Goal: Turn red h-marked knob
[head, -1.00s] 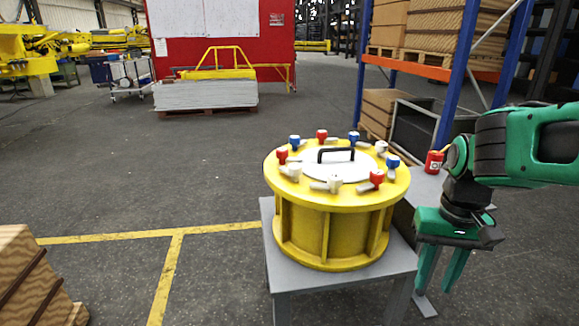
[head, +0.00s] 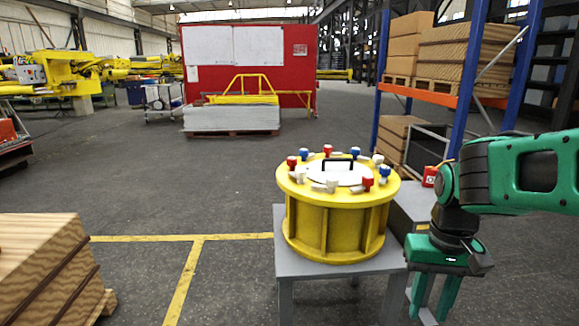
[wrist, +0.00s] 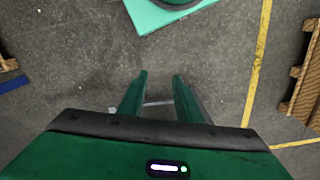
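The yellow drum (head: 335,225) stands upright on a grey table (head: 300,272) in the head view. Red, blue and white knobs ring its lid, with a black handle in the middle. Red knobs show at the back (head: 328,150), the left (head: 291,162) and the front right (head: 368,184). Their markings are too small to read, so I cannot tell which one bears an h. My gripper (head: 432,305) hangs to the right of the drum, pointing down, apart from it. In the wrist view its two green fingers (wrist: 159,85) are apart with nothing between them.
A red can (head: 430,176) stands on a grey surface right of the drum, close to my arm. A blue-and-orange rack (head: 440,95) with boxes rises behind. A wooden crate (head: 40,265) is at the lower left. The floor left of the drum is clear.

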